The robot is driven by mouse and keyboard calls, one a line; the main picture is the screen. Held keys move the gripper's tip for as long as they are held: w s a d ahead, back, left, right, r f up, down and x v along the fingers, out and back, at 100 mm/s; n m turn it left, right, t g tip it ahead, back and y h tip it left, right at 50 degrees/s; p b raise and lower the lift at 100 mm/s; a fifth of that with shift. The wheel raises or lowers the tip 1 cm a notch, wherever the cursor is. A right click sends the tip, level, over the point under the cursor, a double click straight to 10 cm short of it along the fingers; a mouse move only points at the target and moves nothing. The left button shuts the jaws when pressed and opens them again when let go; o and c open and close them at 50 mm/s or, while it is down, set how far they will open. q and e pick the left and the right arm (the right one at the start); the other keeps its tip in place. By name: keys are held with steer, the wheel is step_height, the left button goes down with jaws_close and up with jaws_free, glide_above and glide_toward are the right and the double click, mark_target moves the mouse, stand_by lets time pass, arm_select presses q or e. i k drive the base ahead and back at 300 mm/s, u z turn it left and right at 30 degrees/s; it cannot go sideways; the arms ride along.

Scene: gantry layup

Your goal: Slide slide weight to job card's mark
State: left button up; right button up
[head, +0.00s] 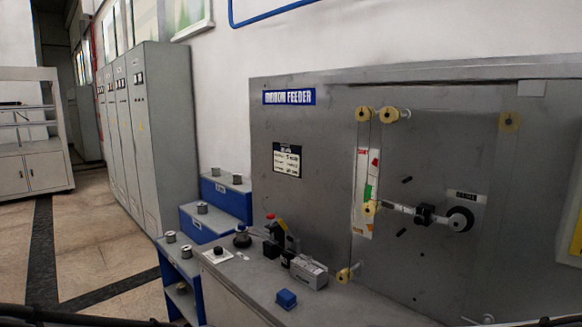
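The slide weight (425,215) is a small black block on a pale, nearly level arm (400,208) on the grey feeder panel. It sits between a yellow roller (371,208) at the arm's left end and a round black pivot (460,219) at its right end. Any marks along the arm are too small to read. The job card (287,160) is a dark and white sheet on the panel's left part, under the blue ribbon feeder sign (289,97). Its text is too small to read surely. Neither of my grippers shows.
Yellow rollers (363,114) sit above the arm. Open floor (95,255) lies at left.

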mark_target(424, 212)
steer(key=u, duration=1.05)
steer(key=k, duration=0.95)
steer(key=z, duration=1.3)
steer(key=i, duration=0.5)
steer(key=u, duration=0.05)
